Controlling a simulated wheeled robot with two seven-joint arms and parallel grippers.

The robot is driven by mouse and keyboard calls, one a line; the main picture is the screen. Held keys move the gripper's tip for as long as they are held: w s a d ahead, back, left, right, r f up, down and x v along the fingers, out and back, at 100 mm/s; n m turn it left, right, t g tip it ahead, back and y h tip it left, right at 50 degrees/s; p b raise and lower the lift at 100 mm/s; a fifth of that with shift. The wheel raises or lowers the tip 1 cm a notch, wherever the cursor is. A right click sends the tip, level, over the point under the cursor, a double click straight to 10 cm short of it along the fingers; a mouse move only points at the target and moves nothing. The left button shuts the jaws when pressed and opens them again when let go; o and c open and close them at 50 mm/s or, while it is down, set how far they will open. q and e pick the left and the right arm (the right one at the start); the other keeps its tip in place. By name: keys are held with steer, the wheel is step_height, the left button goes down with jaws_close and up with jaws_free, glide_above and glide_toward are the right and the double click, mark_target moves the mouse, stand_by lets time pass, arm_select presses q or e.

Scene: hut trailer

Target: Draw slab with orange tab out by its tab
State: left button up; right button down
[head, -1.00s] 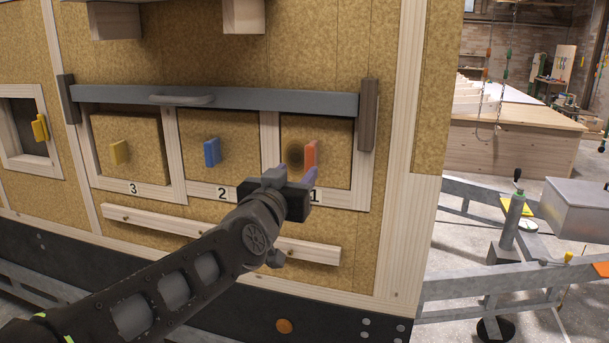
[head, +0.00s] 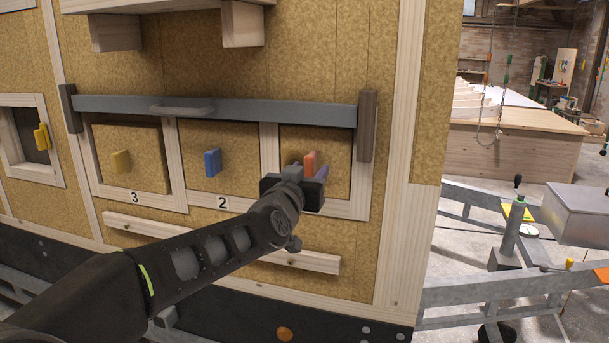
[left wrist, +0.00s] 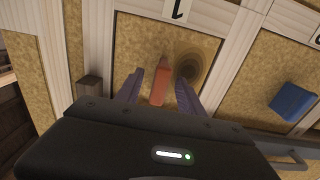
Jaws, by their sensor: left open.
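The slab with the orange tab (head: 343,150) sits in the rightmost bay of the wall, its cork face inside a pale wood frame. Its orange tab (head: 310,162) stands out from the face; in the left wrist view the tab (left wrist: 160,86) shows between the two fingers. My left gripper (head: 308,174) is open in front of this slab, with a finger on each side of the tab and a gap to each. In the left wrist view the left gripper (left wrist: 158,92) also looks open. A dark round spot (left wrist: 190,67) is beside the tab. My right gripper is out of view.
A grey bar (head: 235,107) with a handle crosses above the bays. Slabs with a blue tab (head: 212,163) and a yellow tab (head: 121,162) sit to the left. A wooden rail (head: 150,229) runs below. A dark wood block (head: 367,126) is at the bar's right end.

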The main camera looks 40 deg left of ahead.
arm_select(q)
jaws_close()
stand_by(0.5)
